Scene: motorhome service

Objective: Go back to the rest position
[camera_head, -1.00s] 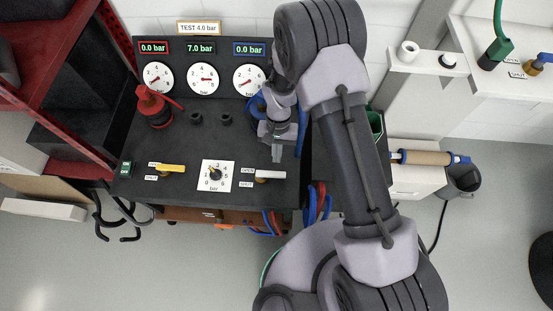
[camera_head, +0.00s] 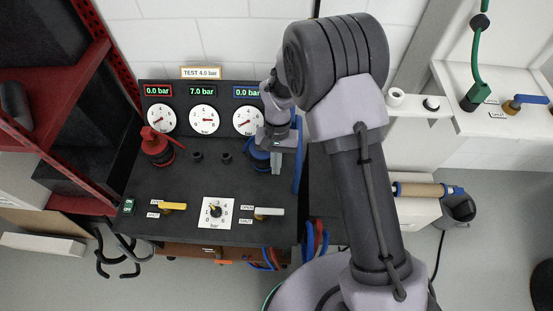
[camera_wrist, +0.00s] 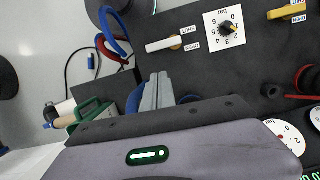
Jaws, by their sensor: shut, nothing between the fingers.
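My gripper (camera_head: 277,162) is shut and empty. In the head view it hangs over the right part of the dark test panel (camera_head: 220,180), in front of a blue coupling (camera_head: 256,155) that it partly hides. In the wrist view its closed fingers (camera_wrist: 156,92) point up the picture, apart from the white lever (camera_wrist: 163,44). My arm is bent, with the elbow high at the right of the panel.
The panel carries gauges, a red coupling (camera_head: 155,147), a yellow lever (camera_head: 173,206), a white lever (camera_head: 269,211) and a regulator dial (camera_head: 216,212). A red shelf (camera_head: 75,70) stands at left. A paper roll (camera_head: 420,190) is at right. Grey floor lies in front.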

